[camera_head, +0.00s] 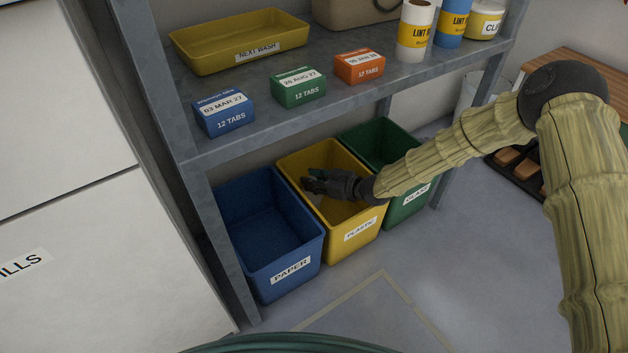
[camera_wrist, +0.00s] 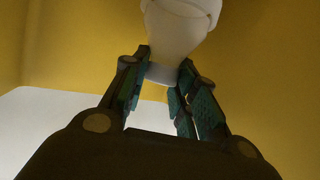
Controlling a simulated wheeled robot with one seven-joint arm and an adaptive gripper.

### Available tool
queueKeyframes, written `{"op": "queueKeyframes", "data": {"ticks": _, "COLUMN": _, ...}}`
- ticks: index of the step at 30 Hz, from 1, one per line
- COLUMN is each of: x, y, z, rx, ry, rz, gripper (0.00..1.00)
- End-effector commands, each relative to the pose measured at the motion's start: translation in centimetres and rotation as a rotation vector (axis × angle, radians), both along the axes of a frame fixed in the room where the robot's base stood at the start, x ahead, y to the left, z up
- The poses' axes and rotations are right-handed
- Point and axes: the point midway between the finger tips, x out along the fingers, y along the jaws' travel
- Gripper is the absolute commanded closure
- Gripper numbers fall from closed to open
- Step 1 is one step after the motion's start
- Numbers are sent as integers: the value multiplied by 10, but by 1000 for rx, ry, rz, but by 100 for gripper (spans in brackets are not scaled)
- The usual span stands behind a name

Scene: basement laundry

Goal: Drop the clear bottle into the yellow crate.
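The yellow crate (camera_head: 361,234), labelled PLASTIC, stands on the floor between a blue and a green crate. My gripper (camera_head: 314,180) is over the crate's opening, low near its rim. In the wrist view my gripper (camera_wrist: 166,66) has its fingers drawn in on the narrow end of a pale, whitish bottle (camera_wrist: 178,35), which I take for the clear bottle. Its wider part extends beyond the fingertips, against the crate's yellow inside. In the head view I cannot make out the bottle clearly.
The blue PAPER crate (camera_head: 270,258) stands to the left and the green GLASS crate (camera_head: 405,209) to the right. A grey shelf (camera_head: 240,135) with boxes and a yellow tray (camera_head: 205,55) hangs over the crates. Floor in front is clear.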

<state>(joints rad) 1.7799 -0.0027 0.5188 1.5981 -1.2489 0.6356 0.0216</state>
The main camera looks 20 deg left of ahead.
Motion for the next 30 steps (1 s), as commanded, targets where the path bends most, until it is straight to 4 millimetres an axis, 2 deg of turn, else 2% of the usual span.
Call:
{"op": "queueKeyframes", "data": {"ticks": 1, "x": -1, "y": -1, "z": -3, "rx": -1, "ry": 3, "rz": 0, "gripper": 60}}
{"op": "queueKeyframes", "data": {"ticks": 3, "x": -1, "y": -1, "z": -3, "rx": -1, "ry": 3, "rz": 0, "gripper": 51}}
{"op": "queueKeyframes", "data": {"ticks": 14, "x": -2, "y": -1, "z": -3, "rx": -2, "ry": 4, "rz": 0, "gripper": 51}}
{"op": "queueKeyframes", "data": {"ticks": 19, "x": -1, "y": -1, "z": 9, "rx": -1, "ry": 3, "rz": 0, "gripper": 51}}
{"op": "queueKeyframes", "data": {"ticks": 30, "x": -13, "y": -44, "z": 33, "rx": -2, "ry": 3, "rz": -1, "gripper": 51}}
